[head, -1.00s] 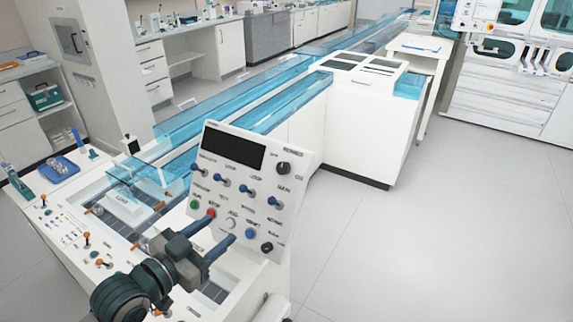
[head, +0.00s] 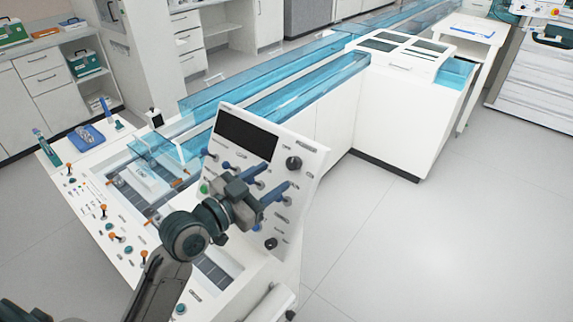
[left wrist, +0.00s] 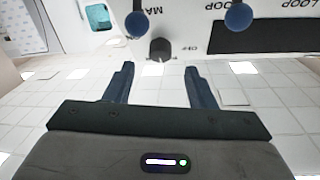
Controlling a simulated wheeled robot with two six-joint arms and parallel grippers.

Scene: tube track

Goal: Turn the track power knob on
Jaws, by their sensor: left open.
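The slanted white control panel (head: 312,170) stands at the centre of the head view, with a dark screen at its top left. A black round knob (head: 293,163) sits at its upper right. In the left wrist view, where the panel lettering is upside down, the black knob (left wrist: 160,48) lies beyond the fingertips, roughly between them, beside an OFF label. My left gripper (head: 275,177) is open and empty in front of the panel, below and left of the knob, apart from it. My right gripper is not in view.
Blue-handled toggles (left wrist: 238,18) stick out near the knob, and another black knob (head: 271,243) sits at the panel's lower right. A white deck with orange levers (head: 104,211) lies to the left. Clear blue track covers (head: 300,95) run behind. The floor to the right is free.

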